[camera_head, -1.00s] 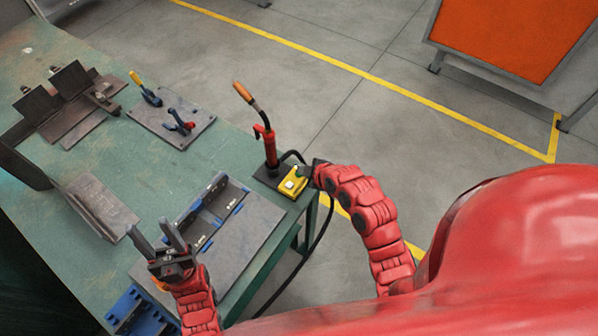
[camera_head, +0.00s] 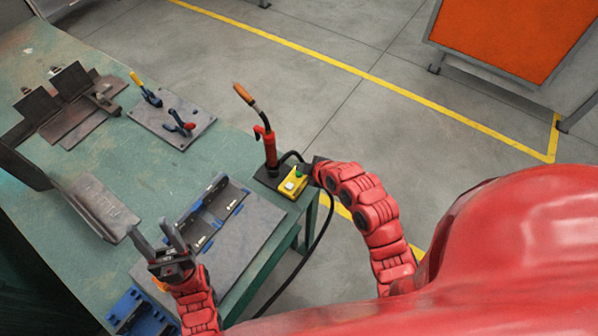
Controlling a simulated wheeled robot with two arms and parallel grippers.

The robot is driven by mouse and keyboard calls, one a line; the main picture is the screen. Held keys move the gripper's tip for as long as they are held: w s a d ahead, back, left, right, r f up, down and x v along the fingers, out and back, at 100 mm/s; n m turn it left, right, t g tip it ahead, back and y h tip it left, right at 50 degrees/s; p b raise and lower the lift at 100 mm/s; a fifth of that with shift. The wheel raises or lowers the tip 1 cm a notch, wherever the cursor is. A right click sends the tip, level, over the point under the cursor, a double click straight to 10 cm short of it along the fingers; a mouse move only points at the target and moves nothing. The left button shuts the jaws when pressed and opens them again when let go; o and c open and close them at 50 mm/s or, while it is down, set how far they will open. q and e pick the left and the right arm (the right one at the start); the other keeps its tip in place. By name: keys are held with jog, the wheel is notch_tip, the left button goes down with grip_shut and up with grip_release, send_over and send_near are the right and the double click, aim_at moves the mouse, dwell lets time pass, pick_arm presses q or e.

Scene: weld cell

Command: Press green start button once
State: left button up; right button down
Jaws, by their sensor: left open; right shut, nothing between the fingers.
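The green start button (camera_head: 299,174) shows at the far right end of the box. My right gripper (camera_head: 312,168) is a small dark shape just right of the button. It is shut and empty; I cannot tell whether it touches the box. My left gripper (camera_head: 172,240) is open and empty, fingers pointing up, above the near part of the table and left of the grey fixture.
A red welding torch (camera_head: 268,145) stands upright on a black base beside the box. A dark cable hangs off the table edge. A grey fixture plate (camera_head: 235,240), a clamp plate (camera_head: 172,122) and brown steel brackets (camera_head: 70,105) occupy the table (camera_head: 150,185).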

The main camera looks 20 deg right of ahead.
aim_at(302, 175)
jog(key=shift+r+p, duration=1)
jog(key=shift+r, duration=1.6)
jog(key=shift+w+f, duration=0.1)
